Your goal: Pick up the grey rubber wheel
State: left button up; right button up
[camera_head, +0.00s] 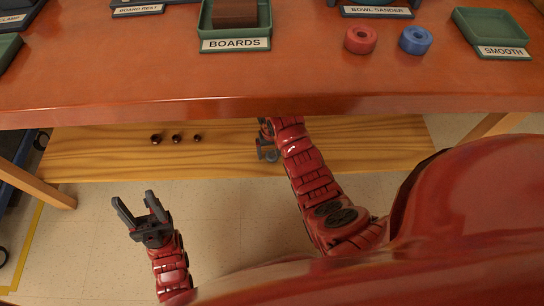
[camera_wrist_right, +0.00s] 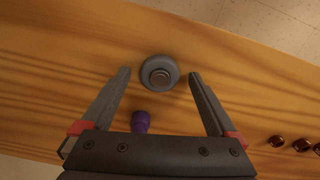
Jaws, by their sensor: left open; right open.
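In the head view this gripper is at the lower shelf, partly under the tabletop edge, and I cannot make out the wheel there. My left gripper (camera_head: 133,197) is open and empty over the floor, in front of the shelf.
A small purple object (camera_wrist_right: 141,121) lies close to the right gripper's palm. Several small dark brown round pieces (camera_head: 176,139) sit on the shelf to the left. The red tabletop (camera_head: 130,80) overhangs the shelf and holds a boards tray (camera_head: 235,45), a red ring (camera_head: 361,40) and a blue ring (camera_head: 415,41).

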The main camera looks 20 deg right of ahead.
jog(key=c, duration=1.4)
jog(key=shift+c, duration=0.2)
jog(key=shift+r, duration=0.15)
